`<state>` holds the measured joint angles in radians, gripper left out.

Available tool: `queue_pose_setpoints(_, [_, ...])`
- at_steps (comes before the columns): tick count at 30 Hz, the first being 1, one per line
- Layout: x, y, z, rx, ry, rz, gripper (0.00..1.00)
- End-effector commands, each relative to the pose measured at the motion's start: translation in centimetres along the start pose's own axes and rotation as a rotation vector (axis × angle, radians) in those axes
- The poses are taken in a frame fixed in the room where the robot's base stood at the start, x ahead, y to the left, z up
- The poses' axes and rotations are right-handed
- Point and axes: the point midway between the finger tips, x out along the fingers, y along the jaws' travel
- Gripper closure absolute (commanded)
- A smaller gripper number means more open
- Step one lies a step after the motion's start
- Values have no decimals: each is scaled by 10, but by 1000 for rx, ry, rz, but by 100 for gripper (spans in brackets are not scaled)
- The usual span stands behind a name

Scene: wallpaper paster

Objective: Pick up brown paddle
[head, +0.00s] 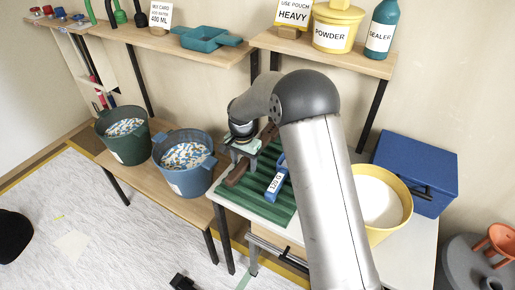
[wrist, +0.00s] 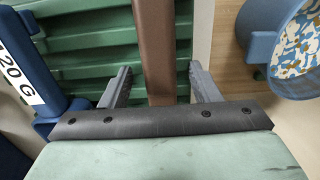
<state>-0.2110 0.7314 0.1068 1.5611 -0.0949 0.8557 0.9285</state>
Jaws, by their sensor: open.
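The brown paddle (head: 236,173) lies on the green ribbed mat (head: 278,213) in the head view, partly hidden under my gripper (head: 241,150). In the wrist view, the brown paddle (wrist: 154,45) shows as a long bar running from the top edge down between the two fingers of my gripper (wrist: 158,73). The fingers stand apart on either side of it, with a visible gap on each side. Its lower part is hidden behind the gripper body. My gripper is open and holds nothing.
A blue tool labelled 120 G (head: 276,184) lies right of the paddle on the mat. A blue bucket (head: 186,180) of paper bits stands to the left. A yellow bucket (head: 403,186) and a blue box (head: 433,165) stand to the right. A wall shelf (head: 322,49) is above.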

Motion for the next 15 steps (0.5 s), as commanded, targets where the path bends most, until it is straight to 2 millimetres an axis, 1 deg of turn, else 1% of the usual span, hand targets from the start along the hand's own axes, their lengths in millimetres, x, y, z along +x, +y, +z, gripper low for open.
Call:
queue_pose_setpoints(7, [3, 0, 0, 0, 1, -2, 44])
queue_pose_setpoints(8, [3, 0, 0, 0, 1, -2, 46])
queue_pose_setpoints(9, [3, 0, 0, 0, 1, -2, 58])
queue_pose_setpoints(11, [2, 0, 0, 0, 1, -2, 74])
queue_pose_setpoints(12, [2, 0, 0, 0, 1, -2, 85])
queue_pose_setpoints(13, [2, 0, 0, 0, 1, -2, 92])
queue_pose_setpoints(15, [2, 0, 0, 0, 2, -2, 92])
